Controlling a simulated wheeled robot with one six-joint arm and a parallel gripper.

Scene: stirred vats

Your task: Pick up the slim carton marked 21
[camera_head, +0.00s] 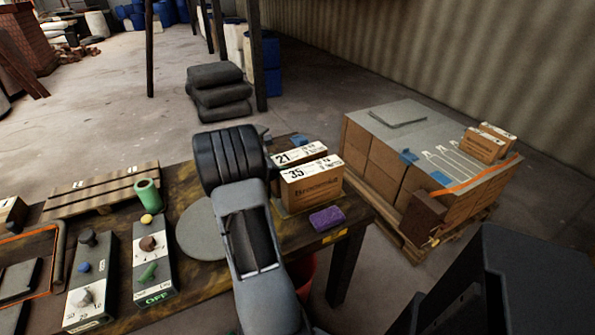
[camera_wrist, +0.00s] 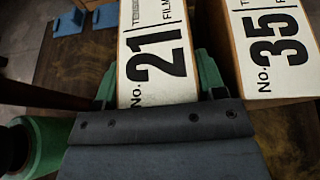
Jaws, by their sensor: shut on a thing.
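The slim carton marked 21 (camera_wrist: 155,55) has a white top with black print and fills the middle of the wrist view. In the head view the carton (camera_head: 306,152) stands on the worn table, behind the carton marked 35 and partly hidden by it. My gripper (camera_wrist: 158,85) is shut on the carton marked 21, with a green finger at each side of its near end. In the head view my arm hides the fingers. The carton marked 35 (camera_wrist: 265,40) is right beside it on the right. I cannot tell whether carton 21 is lifted.
A purple sponge (camera_head: 327,218) lies near the table's front right edge. A round grey disc (camera_head: 200,228), a green cylinder (camera_head: 148,195) and control boxes (camera_head: 153,262) are left of my arm. A pallet of boxes (camera_head: 380,165) stands on the floor to the right.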

